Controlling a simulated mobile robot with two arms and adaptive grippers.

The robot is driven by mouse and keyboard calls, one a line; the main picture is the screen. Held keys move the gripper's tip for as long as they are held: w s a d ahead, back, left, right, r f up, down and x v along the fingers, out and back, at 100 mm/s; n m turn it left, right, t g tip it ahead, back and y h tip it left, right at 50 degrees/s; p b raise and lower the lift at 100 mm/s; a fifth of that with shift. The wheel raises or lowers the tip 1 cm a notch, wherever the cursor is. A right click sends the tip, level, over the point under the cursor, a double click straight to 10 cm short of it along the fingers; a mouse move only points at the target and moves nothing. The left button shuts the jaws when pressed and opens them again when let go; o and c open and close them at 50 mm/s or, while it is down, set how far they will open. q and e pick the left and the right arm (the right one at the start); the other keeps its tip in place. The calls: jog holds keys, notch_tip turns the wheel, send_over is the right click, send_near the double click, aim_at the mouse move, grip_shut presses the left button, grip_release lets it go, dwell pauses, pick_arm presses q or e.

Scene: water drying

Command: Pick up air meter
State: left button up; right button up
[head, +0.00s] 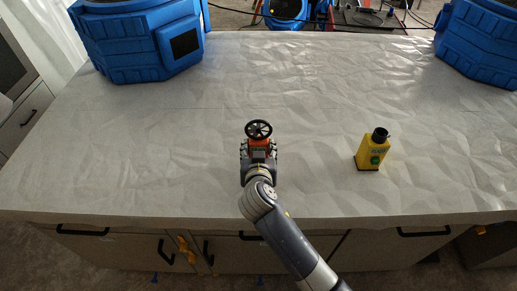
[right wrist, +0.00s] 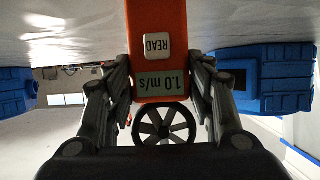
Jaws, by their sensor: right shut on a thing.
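The air meter (head: 260,143) is orange with a round black fan on its end, in the middle of the counter in the head view. In the right wrist view the air meter (right wrist: 158,20) has a white READ button and a display reading 1.0 m/s, upside down in the picture. My right gripper (head: 259,154) is shut on the air meter, one finger on each side of its body. In the head view the fan points up and away from the arm. I cannot tell whether its base touches the counter. My left gripper is in neither view.
A yellow device (head: 371,150) with a black top and green button stands to the right on the sheet-covered counter (head: 180,150). A blue machine (head: 135,42) stands at the back left, another (head: 480,40) at the back right. The counter between is clear.

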aim_at(258, 139)
notch_tip(258, 139, up, 3)
jog(key=shift+r+p, duration=0.1)
jog(key=shift+p, duration=1)
jog(key=shift+s+r+p, duration=0.15)
jog(key=shift+r+p, duration=0.15)
jog(key=s+r, duration=0.1)
jog(key=s, duration=1.4)
jog(key=shift+s+p, duration=0.35)
jog(key=shift+s, duration=0.05)
jog(key=shift+w, duration=0.15)
